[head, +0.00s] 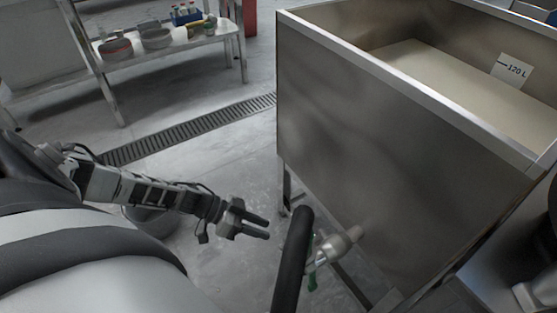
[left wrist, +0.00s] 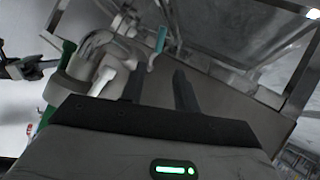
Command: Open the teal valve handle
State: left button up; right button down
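A silver metal valve (head: 340,243) sticks out of the front wall of the steel tank (head: 390,150) in the head view. A small green piece (head: 312,281) shows below it; I cannot tell whether it is the handle. In the left wrist view the teal handle (left wrist: 160,39) shows as a short upright bar beyond the fingers. My left gripper (head: 268,226) is open and empty, left of the valve and apart from it. Its two fingers (left wrist: 158,72) also show in the left wrist view, with the teal handle beyond the gap.
A thick black curved bar (head: 292,262) stands between my left gripper and the valve in the head view. A floor drain grate (head: 190,129) and a bench with bowls (head: 155,37) lie at the back left. A dark jointed shape (left wrist: 22,68) shows in the left wrist view.

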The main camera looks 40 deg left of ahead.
pick_arm(q)
jog(key=shift+v, duration=0.9)
pick_arm(e)
jog(key=shift+s+f, duration=0.1)
